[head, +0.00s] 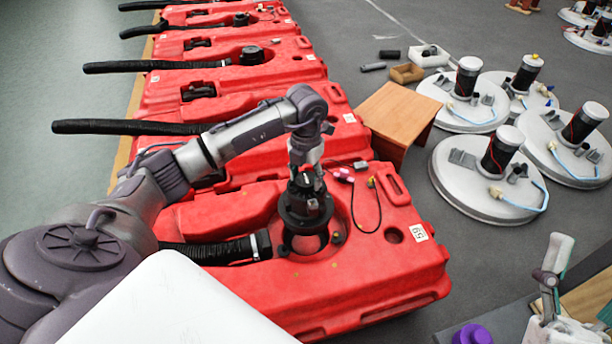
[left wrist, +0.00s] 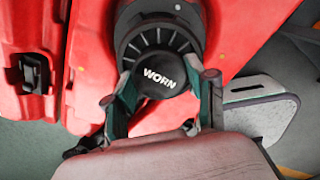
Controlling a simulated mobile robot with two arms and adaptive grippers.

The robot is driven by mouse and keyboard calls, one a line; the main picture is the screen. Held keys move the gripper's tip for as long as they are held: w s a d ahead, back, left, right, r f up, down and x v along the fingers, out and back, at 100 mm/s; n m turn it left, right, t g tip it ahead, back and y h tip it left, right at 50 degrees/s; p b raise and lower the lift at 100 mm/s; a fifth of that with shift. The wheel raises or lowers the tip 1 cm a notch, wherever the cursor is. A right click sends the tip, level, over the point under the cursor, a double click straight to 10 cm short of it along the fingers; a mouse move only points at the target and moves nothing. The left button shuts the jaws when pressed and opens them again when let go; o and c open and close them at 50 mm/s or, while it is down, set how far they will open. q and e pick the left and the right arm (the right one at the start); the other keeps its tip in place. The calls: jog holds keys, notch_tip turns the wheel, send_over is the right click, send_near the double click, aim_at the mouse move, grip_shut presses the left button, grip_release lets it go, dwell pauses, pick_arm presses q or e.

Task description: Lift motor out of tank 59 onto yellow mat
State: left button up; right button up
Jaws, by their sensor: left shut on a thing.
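The motor (head: 305,207) is a black round unit with a wide flange, upright at the round opening of red tank 59 (head: 400,275). Its top cap reads WORN in the left wrist view (left wrist: 160,77). My left gripper (head: 306,180) comes down from above and is shut on the motor's cap, one finger on each side. I cannot make out a yellow mat for certain.
More red tanks (head: 240,90) with black hoses (head: 125,127) stand in a row behind. A connector with a thin black cable (head: 375,200) lies on tank 59. A wooden stool (head: 395,115) and white round decks (head: 490,180) stand to the right. A purple object (head: 473,334) is at the bottom.

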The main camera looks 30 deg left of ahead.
pick_arm(q)
jog(key=shift+w+r+p, duration=0.1)
jog(key=shift+r+p, duration=0.6)
jog(key=shift+r, duration=0.5)
jog(key=shift+r+p, duration=0.2)
jog(key=shift+p, duration=0.15)
pick_arm(e)
jog(key=w+f+g+h, duration=0.2)
jog(key=w+f+g, duration=0.2)
jog(key=f, duration=0.4)
jog(key=shift+g, duration=0.9)
jog(key=shift+w+r, duration=0.1)
jog(key=shift+r, duration=0.05)
